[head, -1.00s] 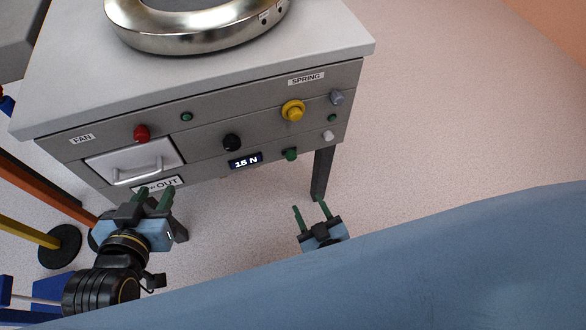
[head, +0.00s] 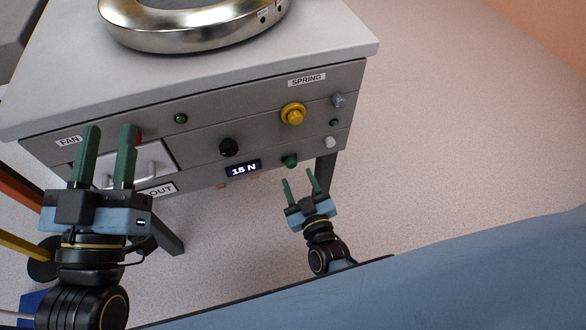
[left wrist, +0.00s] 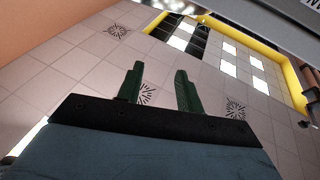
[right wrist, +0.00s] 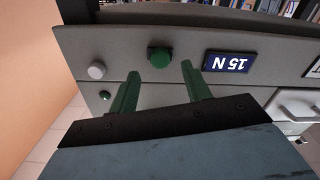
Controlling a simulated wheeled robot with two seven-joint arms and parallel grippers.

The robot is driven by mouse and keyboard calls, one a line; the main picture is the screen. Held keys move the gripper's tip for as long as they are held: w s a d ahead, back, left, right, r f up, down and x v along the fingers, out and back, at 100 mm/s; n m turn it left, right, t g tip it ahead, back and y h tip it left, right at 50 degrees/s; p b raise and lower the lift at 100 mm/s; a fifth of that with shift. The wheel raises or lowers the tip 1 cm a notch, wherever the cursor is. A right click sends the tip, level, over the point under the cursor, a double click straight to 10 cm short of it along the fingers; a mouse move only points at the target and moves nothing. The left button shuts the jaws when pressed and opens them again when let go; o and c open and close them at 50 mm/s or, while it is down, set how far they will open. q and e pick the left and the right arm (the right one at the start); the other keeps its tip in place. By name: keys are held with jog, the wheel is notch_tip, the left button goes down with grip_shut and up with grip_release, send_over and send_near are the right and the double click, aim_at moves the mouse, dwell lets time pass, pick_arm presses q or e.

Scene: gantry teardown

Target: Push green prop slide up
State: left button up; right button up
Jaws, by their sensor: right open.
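The green knob (head: 289,161) sits on the lower front panel, right of the 15 N display (head: 242,169). It shows as a green block (right wrist: 159,57) in the right wrist view, beyond my fingertips. My right gripper (head: 299,182) is open and empty, just below and in front of the green knob, apart from it. In the right wrist view its fingers (right wrist: 160,80) point at the panel. My left gripper (head: 107,140) is open and empty in front of the drawer at the panel's left; its fingers also show in the left wrist view (left wrist: 158,85).
The panel also bears a yellow SPRING knob (head: 293,114), a black knob (head: 229,147), a small green button (head: 181,118) and a white knob (head: 331,142). A drawer handle (head: 153,165) lies behind my left gripper. A metal ring (head: 190,37) rests on the table top. Floor is clear at right.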

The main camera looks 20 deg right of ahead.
aim_at(292, 166)
jog(key=w+b, duration=0.1)
jog(key=w, duration=0.2)
jog(key=shift+w, duration=0.2)
pick_arm(q)
jog(key=shift+s+a+r+t+h+b, duration=0.15)
jog(key=shift+s+r+t, duration=0.2)
jog(key=shift+r+t, duration=0.2)
jog(key=shift+s+d+r+t+h+b, duration=0.1)
jog(key=shift+s+r+t+h, duration=0.15)
jog(key=shift+r+t, duration=0.35)
jog(key=shift+s+a+r+t+h+b, duration=0.1)
jog(key=shift+s+r+t, duration=0.3)
jog(key=shift+r+t, duration=0.15)
pick_arm(e)
jog(key=shift+w+a, duration=0.1)
jog(key=shift+w, duration=0.75)
grip_shut()
